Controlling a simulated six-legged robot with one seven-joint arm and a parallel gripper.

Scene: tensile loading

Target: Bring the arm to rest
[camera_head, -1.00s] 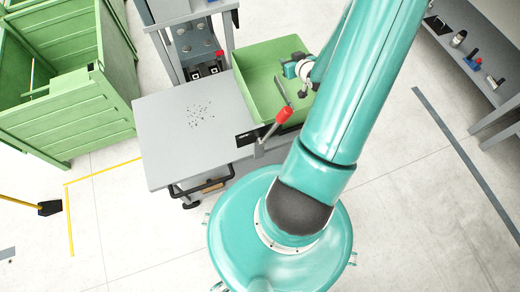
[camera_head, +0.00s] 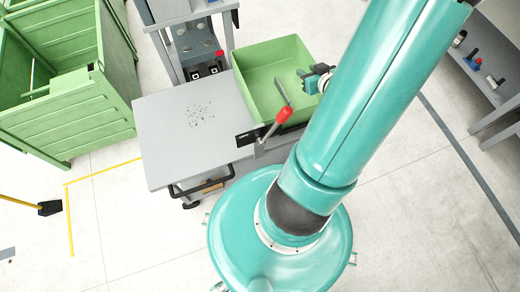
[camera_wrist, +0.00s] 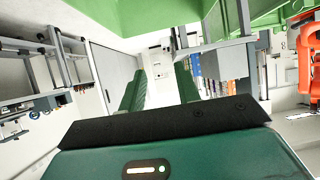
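My teal arm (camera_head: 375,95) rises from its round base and reaches to the upper right in the head view. My gripper (camera_head: 302,74) shows as a small teal and dark end over the right side of the green tray (camera_head: 262,62), partly behind the arm. I see nothing held in it, but its fingers are too small and hidden to tell open from shut.
A grey table (camera_head: 165,148) with small dark specks stands left of the tray. A red-ended lever (camera_head: 284,115) stands at the tray's near edge. A large green crate (camera_head: 75,105) is at left, and a grey bench (camera_head: 497,75) is at right. Floor is clear at lower right.

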